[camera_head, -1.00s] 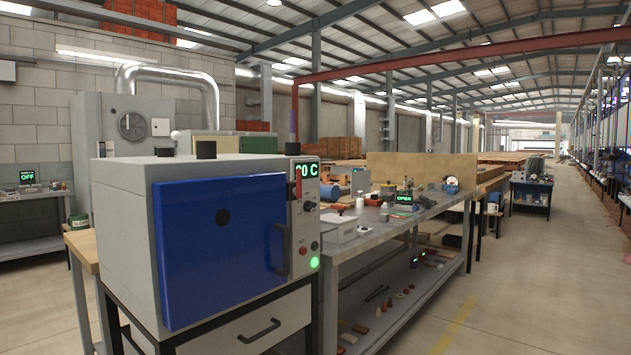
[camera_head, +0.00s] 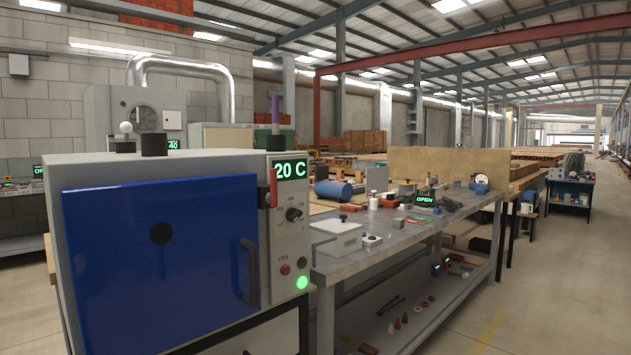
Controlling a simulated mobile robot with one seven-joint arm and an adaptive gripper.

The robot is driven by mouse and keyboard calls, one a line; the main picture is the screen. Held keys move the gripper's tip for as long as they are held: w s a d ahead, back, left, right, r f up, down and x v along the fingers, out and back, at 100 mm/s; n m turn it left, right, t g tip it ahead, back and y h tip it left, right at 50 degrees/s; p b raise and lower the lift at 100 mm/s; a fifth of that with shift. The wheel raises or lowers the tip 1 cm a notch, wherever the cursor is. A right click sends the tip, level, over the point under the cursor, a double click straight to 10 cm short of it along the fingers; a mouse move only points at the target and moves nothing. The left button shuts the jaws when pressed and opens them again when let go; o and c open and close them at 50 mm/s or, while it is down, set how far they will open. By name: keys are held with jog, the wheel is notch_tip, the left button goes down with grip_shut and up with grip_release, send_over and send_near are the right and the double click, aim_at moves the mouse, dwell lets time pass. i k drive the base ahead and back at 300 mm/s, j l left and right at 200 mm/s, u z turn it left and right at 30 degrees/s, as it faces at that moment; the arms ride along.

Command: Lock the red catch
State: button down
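A red catch (camera_head: 273,184) stands upright on the front of a grey oven (camera_head: 215,161), between the top right corner of its blue door (camera_head: 150,255) and the control panel. The blue door looks closed, with a dark vertical handle (camera_head: 249,272) near its right edge. I cannot tell from here whether the catch is engaged. A green display (camera_head: 290,170) reading "20 C" is right beside the catch. My gripper is not in view.
Open concrete floor (camera_head: 560,290) lies to the right.

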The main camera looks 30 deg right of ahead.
aim_at(271, 197)
jog(key=i+l+z, duration=0.1)
jog(key=i+l, duration=0.15)
jog(key=l, duration=0.3)
jog(key=i+l, duration=0.25)
jog(key=l, duration=0.25)
jog(key=i+l+z, duration=0.15)
jog(key=i+l, duration=0.15)
jog(key=l, duration=0.25)
jog(key=i+l, duration=0.25)
jog(key=l, duration=0.25)
jog(key=i+l+z, duration=0.15)
jog(key=i+l, duration=0.15)
jog(key=l, duration=0.2)
jog(key=i+l, duration=0.35)
jog(key=k+j, duration=0.1)
jog(key=j, duration=0.2)
jog(key=k+j, duration=0.1)
jog(key=j, duration=0.2)
jog(key=z, duration=0.05)
